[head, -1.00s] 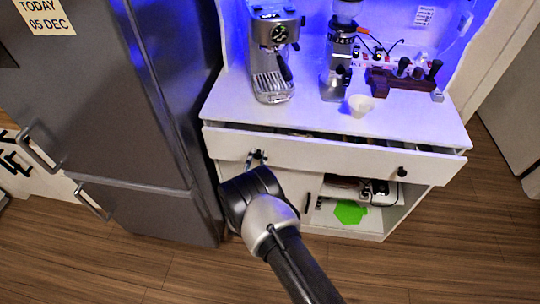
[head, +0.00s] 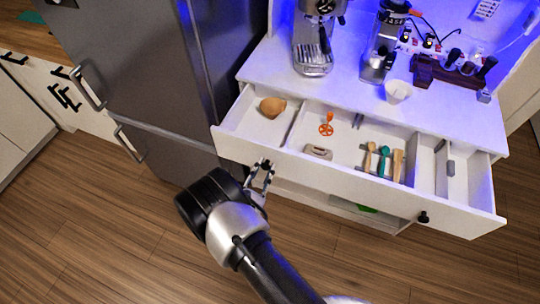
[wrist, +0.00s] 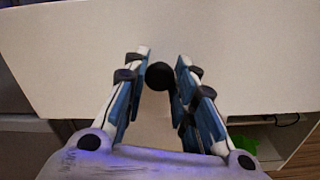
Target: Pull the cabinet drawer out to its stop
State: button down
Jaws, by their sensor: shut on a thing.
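The white cabinet drawer (head: 340,186) stands well out from the cabinet in the head view, its compartments open to view. My gripper (head: 264,172) is at the left part of the drawer front. In the wrist view my gripper (wrist: 162,72) has its fingers on either side of a round black knob (wrist: 159,77), shut on it. The knob is hidden by the fingers in the head view. The drawer's right knob (head: 423,217) is free. Whether the drawer is at its stop I cannot tell.
The drawer holds a brown rounded item (head: 272,107), an orange tool (head: 327,126) and several handled utensils. The cabinet top (head: 350,88) carries an espresso machine (head: 313,45), a grinder and a white cup (head: 397,91). A grey fridge (head: 135,75) stands left. The wooden floor in front is clear.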

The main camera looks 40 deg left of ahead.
jog(key=v, duration=0.9)
jog(key=shift+d, duration=0.15)
jog(key=shift+s+f, duration=0.15)
jog(key=c, duration=1.7)
grip_release()
jog(key=shift+o, duration=1.2)
jog(key=shift+s, duration=0.2)
jog(key=shift+o, duration=0.8)
jog(key=shift+w, duration=0.1)
